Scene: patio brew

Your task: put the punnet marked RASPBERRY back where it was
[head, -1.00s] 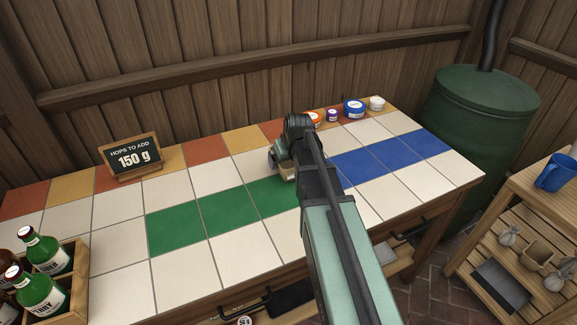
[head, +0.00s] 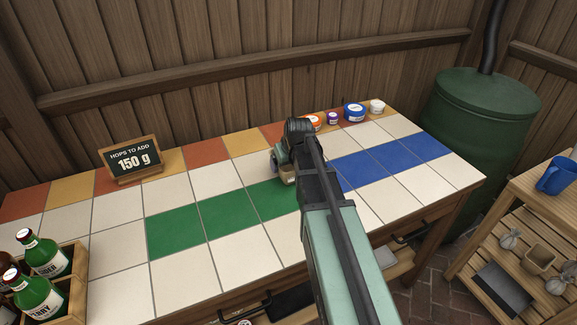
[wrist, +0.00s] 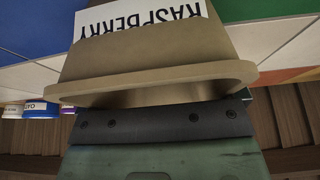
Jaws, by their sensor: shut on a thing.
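The tan punnet marked RASPBERRY (wrist: 150,62) fills the upper middle of the wrist view, its white label upside down there. My gripper (wrist: 165,122) is shut on the punnet at its rim. In the head view my gripper (head: 281,158) is over the tiled worktop, near the right end of the green tiles. A small tan part of the punnet (head: 288,176) shows beside my arm, which hides the rest. I cannot tell whether its base touches the tiles.
Several small tubs, including a blue one (head: 354,111), stand along the back right edge. A chalkboard sign (head: 133,159) reads 150 g. A bottle crate (head: 78,283) is at the front left. The blue tiles (head: 392,157) and the visible green tiles (head: 175,230) are clear.

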